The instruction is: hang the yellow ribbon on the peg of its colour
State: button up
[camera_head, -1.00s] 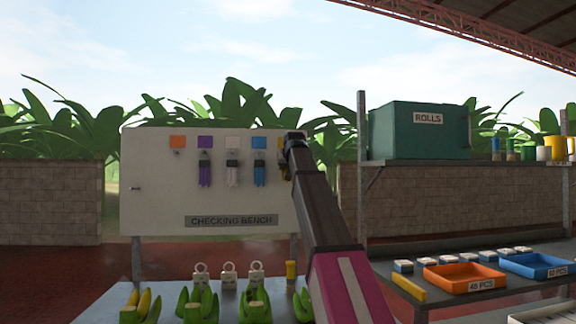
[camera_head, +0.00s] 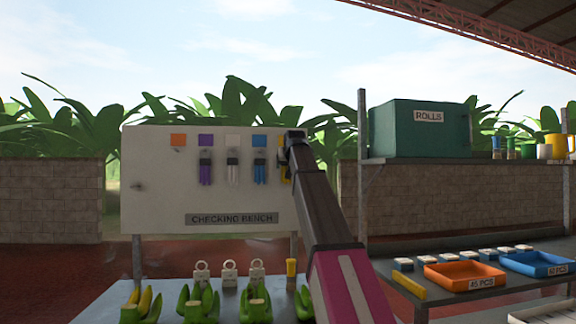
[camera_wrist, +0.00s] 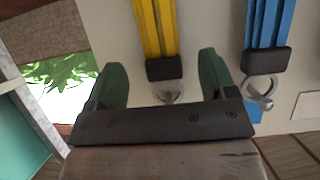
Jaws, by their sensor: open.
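The yellow ribbon (camera_wrist: 155,30), with a dark clip and a pale ring, hangs against the white board (camera_wrist: 110,25). In the head view, a sliver of the yellow ribbon (camera_head: 284,174) shows beside my arm. My gripper (camera_wrist: 161,64) is open, with one green finger on each side of the ribbon's clip and ring, apart from them. My gripper (camera_head: 293,142) is at the board's upper right in the head view.
A blue ribbon (camera_wrist: 270,25) hangs close beside the yellow one. White (camera_head: 232,172) and purple (camera_head: 206,170) ribbons hang farther left. The orange square (camera_head: 178,140) has no ribbon below it. Bananas (camera_head: 255,306) and ringed white tags (camera_head: 229,272) stand on the bench below.

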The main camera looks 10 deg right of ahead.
jog(key=v, duration=1.1)
